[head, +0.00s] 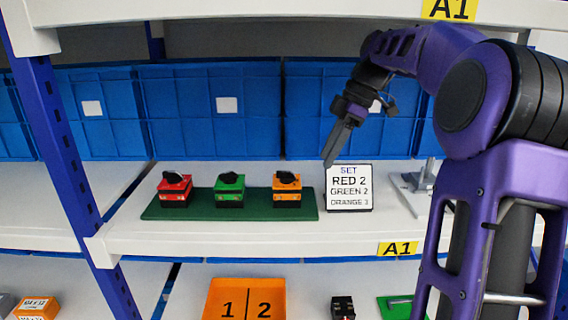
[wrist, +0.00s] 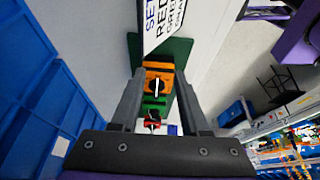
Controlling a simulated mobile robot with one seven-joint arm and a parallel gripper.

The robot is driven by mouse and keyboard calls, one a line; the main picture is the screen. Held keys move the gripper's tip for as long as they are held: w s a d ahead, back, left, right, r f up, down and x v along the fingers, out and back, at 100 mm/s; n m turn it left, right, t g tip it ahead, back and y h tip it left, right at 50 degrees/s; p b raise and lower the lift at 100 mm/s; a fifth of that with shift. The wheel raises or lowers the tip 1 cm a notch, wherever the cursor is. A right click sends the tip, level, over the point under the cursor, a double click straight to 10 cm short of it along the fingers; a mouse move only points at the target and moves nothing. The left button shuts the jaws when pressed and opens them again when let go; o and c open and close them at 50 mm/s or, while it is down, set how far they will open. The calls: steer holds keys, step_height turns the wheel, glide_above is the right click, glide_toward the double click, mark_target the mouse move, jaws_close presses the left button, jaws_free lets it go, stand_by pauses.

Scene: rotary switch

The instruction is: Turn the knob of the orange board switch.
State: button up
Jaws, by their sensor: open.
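The orange switch (head: 287,189) is the rightmost of three switches on a green board (head: 230,211) on the middle shelf. It has a black knob on top; in the wrist view the orange switch (wrist: 158,82) lies between my fingers' lines, with a white mark on its knob. The green switch (head: 230,189) is in the middle and the red switch (head: 174,189) at the left. My gripper (head: 328,160) is open and empty, above and right of the orange switch, by the sign. The sign (head: 349,187) reads SET, RED 2, GREEN 2, ORANGE 3.
Blue bins (head: 228,110) line the back of the shelf. A grey metal part (head: 420,180) lies right of the sign. The blue post (head: 70,150) stands at the left. A lower shelf holds an orange tray (head: 246,300) marked 1 and 2.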

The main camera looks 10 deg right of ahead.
glide_toward(288, 171)
steer(key=a+f, duration=0.4)
steer(key=shift+w+f+b, duration=0.15)
steer(key=shift+w+b, duration=0.1)
steer(key=shift+b, duration=0.05)
steer(key=shift+x, duration=1.05)
steer(key=shift+a+f+b, duration=0.3)
steer(key=shift+f, duration=0.15)
jaws_close()
